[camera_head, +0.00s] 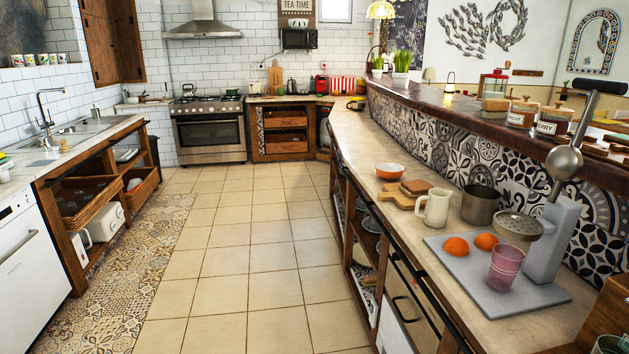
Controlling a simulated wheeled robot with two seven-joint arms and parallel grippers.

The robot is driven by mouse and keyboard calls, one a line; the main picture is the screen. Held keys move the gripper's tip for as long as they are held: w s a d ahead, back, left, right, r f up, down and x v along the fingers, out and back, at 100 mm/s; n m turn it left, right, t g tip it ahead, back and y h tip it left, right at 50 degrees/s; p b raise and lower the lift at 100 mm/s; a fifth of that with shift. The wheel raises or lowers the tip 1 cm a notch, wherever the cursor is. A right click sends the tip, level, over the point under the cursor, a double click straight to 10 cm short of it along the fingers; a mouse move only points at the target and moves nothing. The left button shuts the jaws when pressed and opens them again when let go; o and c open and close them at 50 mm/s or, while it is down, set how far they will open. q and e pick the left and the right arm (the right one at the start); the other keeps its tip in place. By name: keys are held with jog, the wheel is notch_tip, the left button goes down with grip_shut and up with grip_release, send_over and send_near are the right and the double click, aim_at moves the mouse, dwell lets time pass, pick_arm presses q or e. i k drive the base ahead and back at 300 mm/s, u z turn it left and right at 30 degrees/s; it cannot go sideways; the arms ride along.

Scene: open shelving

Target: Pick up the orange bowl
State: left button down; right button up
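The orange bowl (389,171) stands upright on the long counter at the right, near its front edge. It is orange outside and white inside, and it looks empty. It stands just beyond a wooden board (401,197) with bread slices (416,187) on it. Neither of my grippers shows in the head view, so I cannot see where they are relative to the bowl.
Nearer on the counter (460,227) stand a cream jug (435,207), a metal pot (480,205) and a grey tray (515,301) with oranges and a pink glass (503,268). A raised ledge with jars borders the counter's right. The tiled floor (250,262) left of it is clear.

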aim_at(389, 173)
jog(key=u, duration=0.6)
jog(key=i, duration=2)
jog(key=z, duration=0.25)
jog(key=i, duration=1.65)
jog(key=z, duration=1.15)
